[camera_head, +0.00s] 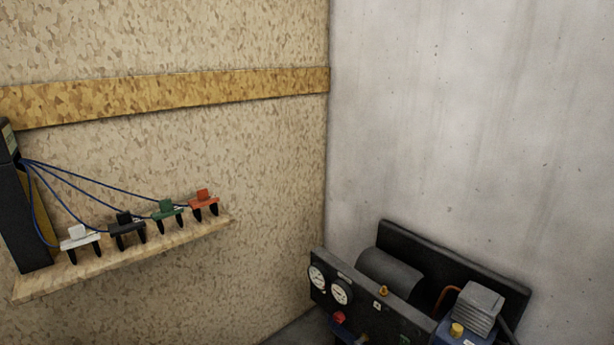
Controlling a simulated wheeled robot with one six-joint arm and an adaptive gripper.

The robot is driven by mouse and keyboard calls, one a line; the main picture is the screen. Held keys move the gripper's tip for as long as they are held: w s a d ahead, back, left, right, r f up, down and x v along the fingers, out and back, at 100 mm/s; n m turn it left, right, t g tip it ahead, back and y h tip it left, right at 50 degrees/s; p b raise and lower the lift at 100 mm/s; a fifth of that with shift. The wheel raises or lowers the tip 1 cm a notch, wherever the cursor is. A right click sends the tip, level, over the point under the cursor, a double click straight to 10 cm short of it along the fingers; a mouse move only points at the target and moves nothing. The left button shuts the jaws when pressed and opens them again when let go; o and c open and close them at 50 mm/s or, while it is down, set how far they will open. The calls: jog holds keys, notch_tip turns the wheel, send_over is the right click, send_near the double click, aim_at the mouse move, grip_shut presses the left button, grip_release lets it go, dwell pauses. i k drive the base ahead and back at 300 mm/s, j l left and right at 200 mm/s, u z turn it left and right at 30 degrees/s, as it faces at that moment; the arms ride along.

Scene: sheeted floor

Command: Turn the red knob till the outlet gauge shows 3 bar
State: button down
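The red knob (338,317) sits low on the dark front panel (386,318) of a compressor-like unit at the bottom right. Two round white gauges are on the panel's left end, a left gauge (317,277) and a right gauge (340,291). Both are too small to read, and I cannot tell which is the outlet gauge. A brass-coloured part shows just right of the knob, near the bottom edge. My gripper is not in view.
A dark cylinder (390,272) and a grey finned block (478,308) stand behind the panel, near the concrete wall (470,120). At left, a wooden shelf (120,264) carries white, black, green and red clamp-like pieces joined by blue cords to a dark box (22,215).

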aim_at(339, 317)
jog(key=i+j+u, duration=0.3)
jog(key=i+j, duration=0.3)
jog(key=i+j+u, duration=0.3)
jog(key=i, duration=0.4)
jog(key=j, duration=0.1)
